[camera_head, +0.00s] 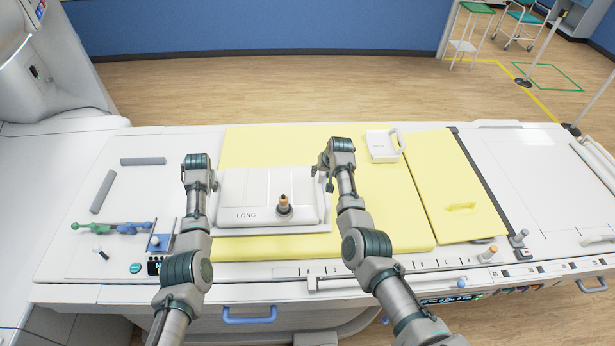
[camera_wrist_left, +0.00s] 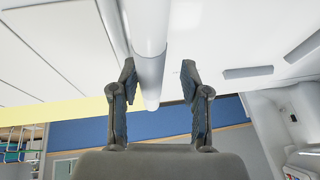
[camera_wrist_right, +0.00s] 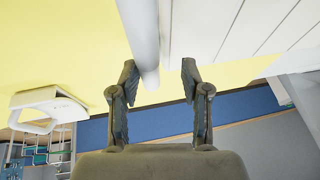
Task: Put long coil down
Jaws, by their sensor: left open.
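The long coil (camera_head: 245,190) is a white, flat box marked "LONG" with an orange-topped knob. It lies on the yellow pad (camera_head: 270,245) of the table. My left gripper (camera_head: 213,185) is at its left side and my right gripper (camera_head: 324,178) at its right side. In the left wrist view, a white side bar of the coil (camera_wrist_left: 150,45) runs between the spread fingers (camera_wrist_left: 158,78). In the right wrist view, another white bar (camera_wrist_right: 142,40) runs between the spread fingers (camera_wrist_right: 159,78), nearer one finger. Neither gripper is closed on its bar.
A small white coil with a handle (camera_head: 381,146) stands on the pad at the back right. A yellow cushion (camera_head: 450,185) lies farther right. Grey bars (camera_head: 143,161) and green and blue pieces (camera_head: 105,228) lie on the left. The scanner (camera_head: 50,75) stands at the far left.

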